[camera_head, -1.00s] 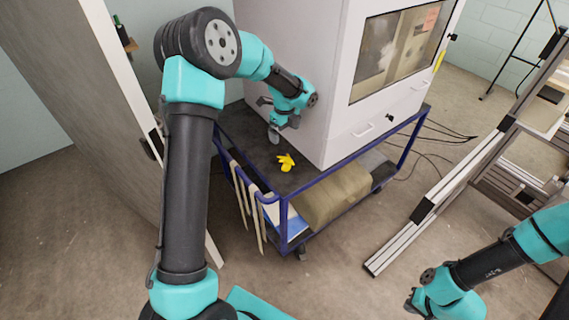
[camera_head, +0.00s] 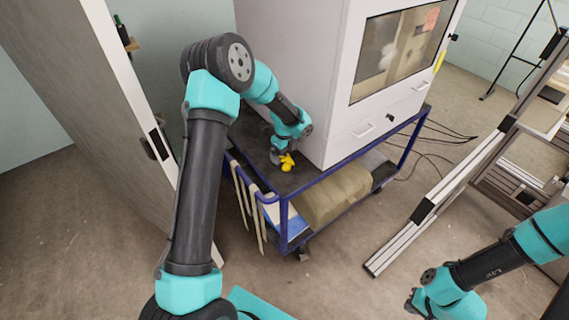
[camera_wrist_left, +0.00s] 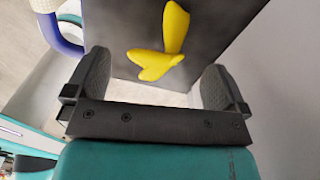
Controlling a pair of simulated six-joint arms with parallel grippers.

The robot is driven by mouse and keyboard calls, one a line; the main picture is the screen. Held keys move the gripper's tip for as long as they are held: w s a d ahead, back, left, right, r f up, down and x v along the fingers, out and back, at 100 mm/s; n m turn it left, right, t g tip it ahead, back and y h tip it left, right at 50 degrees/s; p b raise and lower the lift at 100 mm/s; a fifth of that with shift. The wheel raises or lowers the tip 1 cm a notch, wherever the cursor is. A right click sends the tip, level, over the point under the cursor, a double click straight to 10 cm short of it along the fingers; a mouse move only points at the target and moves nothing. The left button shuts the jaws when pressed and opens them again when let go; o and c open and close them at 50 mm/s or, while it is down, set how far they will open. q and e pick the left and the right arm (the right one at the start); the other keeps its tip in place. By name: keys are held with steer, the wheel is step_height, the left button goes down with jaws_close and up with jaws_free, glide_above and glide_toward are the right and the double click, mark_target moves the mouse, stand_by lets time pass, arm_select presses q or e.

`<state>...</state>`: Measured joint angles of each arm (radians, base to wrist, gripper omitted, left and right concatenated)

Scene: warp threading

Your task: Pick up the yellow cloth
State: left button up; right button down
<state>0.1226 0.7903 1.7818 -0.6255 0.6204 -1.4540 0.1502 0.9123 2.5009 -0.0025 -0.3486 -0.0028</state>
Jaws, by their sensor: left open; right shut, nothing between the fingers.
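The yellow cloth (camera_head: 287,163) is a small crumpled piece on the dark top of the blue-framed cart. In the left wrist view the cloth (camera_wrist_left: 166,45) lies ahead of the finger gap, between the lines of the two fingers. My left gripper (camera_head: 277,157) is just beside the cloth, pointing down, and partly overlaps it in the head view. In the left wrist view the left gripper (camera_wrist_left: 157,75) has its fingers wide apart with nothing held. My right gripper (camera_head: 412,303) is at the lower right, far from the cart, shut and empty; its fingers show poorly.
A large white cabinet (camera_head: 300,80) stands on the cart (camera_head: 262,174), close behind the left gripper. Tan straps (camera_head: 248,205) hang from the cart's rail. A tan bundle (camera_head: 335,195) is on the lower shelf. An aluminium frame (camera_head: 440,205) stands at right.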

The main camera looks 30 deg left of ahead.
mark_target(285, 158)
arm_select(q)
steer(key=shift+s+f, duration=0.15)
steer(key=shift+f, duration=2.45)
steer(key=c, duration=0.9)
steer(key=shift+r, duration=0.15)
steer(key=shift+r, duration=0.55)
steer(key=shift+s+d+r, duration=0.1)
steer(key=shift+s+r, duration=0.1)
steer(key=shift+r, duration=0.4)
steer(key=shift+s+r, duration=0.15)
steer(key=shift+r, duration=0.4)
steer(key=s+d+r, duration=0.1)
steer(key=s+d, duration=0.6)
steer(key=s, duration=0.6)
steer(key=shift+s+d+r, duration=0.2)
